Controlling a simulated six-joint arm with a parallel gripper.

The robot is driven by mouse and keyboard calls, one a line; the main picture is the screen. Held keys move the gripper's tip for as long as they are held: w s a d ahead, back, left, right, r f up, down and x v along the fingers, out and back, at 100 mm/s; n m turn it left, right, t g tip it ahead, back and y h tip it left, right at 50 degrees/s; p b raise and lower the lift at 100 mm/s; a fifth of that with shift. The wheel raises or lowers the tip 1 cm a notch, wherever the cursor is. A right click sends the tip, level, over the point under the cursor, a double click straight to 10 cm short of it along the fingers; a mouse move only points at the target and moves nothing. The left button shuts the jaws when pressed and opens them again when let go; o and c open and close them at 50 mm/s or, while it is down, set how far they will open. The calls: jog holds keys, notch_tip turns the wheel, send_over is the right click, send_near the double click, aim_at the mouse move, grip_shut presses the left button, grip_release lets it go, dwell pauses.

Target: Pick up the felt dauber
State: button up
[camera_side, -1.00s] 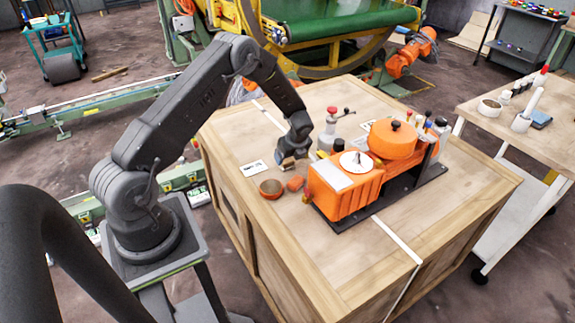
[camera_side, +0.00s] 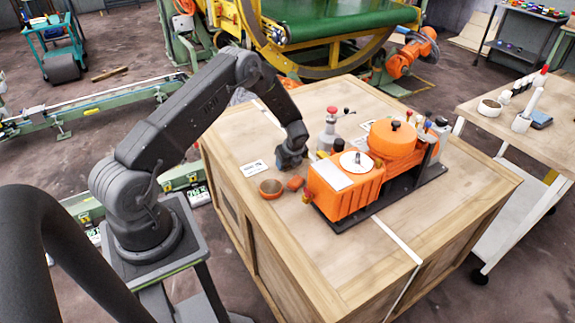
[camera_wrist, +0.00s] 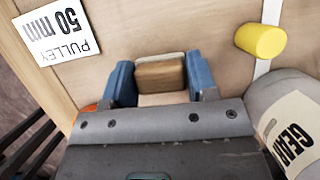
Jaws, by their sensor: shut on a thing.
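The felt dauber (camera_wrist: 160,74), a brown wooden block with a pale pad along one edge, lies between the two blue fingers of my gripper (camera_wrist: 159,80) in the wrist view. The fingers are shut on its two ends. In the side view my gripper (camera_side: 291,160) is low over the wooden crate top (camera_side: 232,135), behind the brown bowl. The dauber is hidden there by the gripper, so I cannot tell whether it still touches the crate top.
A brown bowl (camera_side: 270,189) and a small orange-brown piece (camera_side: 295,183) lie in front of the gripper. The orange machine (camera_side: 345,190) and a grey bottle (camera_side: 328,135) stand to its right. A pulley card (camera_wrist: 57,32) and yellow cylinder (camera_wrist: 260,40) lie nearby.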

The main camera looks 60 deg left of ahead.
jog(key=shift+c, duration=1.3)
jog(key=shift+r, duration=0.1)
jog(key=shift+r, duration=0.55)
notch_tip(320, 180, up, 3)
jog(key=shift+f, duration=0.1)
jog(key=s+a+r, duration=0.6)
jog(key=s+r, duration=0.1)
jog(key=s, duration=0.3)
jog(key=shift+a, duration=0.15)
jog(key=shift+w, duration=0.1)
